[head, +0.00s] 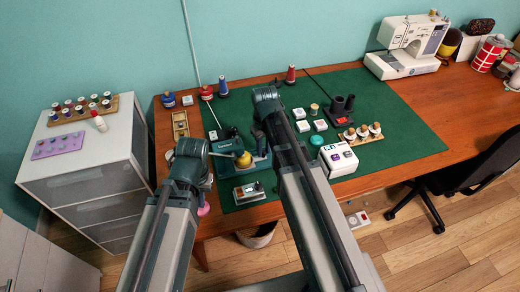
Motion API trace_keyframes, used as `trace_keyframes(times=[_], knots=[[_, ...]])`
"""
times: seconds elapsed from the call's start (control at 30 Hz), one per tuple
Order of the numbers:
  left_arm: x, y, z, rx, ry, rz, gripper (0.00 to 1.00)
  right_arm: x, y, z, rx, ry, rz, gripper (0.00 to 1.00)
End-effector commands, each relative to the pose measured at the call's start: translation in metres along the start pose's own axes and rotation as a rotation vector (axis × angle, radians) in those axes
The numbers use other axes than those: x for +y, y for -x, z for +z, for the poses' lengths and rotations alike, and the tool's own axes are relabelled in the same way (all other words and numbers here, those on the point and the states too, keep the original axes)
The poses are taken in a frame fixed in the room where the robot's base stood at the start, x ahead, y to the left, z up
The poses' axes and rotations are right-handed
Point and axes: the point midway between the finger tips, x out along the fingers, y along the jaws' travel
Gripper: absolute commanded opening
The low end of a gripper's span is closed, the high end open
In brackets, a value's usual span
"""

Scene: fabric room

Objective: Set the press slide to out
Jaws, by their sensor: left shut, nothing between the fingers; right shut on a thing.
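The press (226,147) is a teal-green device on the green mat, with a yellow round part (243,159) at its front. My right gripper (261,138) reaches down at the press's right side and is shut on a small part there. My own arm hides most of this contact, so the slide and its position cannot be made out.
A small silver-and-green device (249,193) sits in front of the press. White boxes (302,126) and a white device with a display (338,159) stand to the right. A wooden tray (180,125) lies left. Bare green mat (400,120) is free at the right.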

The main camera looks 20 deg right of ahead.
Motion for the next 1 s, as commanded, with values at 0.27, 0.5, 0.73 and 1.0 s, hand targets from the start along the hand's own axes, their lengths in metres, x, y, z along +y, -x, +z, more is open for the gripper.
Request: trace_keyframes(times=[0.27, 0.5, 0.73, 1.0], knots=[[0.000, 0.000, 0.000, 0.000, 0.000, 0.000, 0.00, 0.065, 0.000, 0.012, 0.000, -0.005, 0.001, 0.00], [0.000, 0.000, 0.000, 0.000, 0.000, 0.000, 0.00, 0.080, 0.000, 0.016, 0.000, -0.001, 0.002, 0.00], [0.000, 0.000, 0.000, 0.000, 0.000, 0.000, 0.00, 0.081, 0.000, 0.016, 0.000, -0.003, 0.006, 0.27], [0.000, 0.000, 0.000, 0.000, 0.000, 0.000, 0.00, 0.080, 0.000, 0.016, 0.000, -0.002, 0.004, 0.56]])
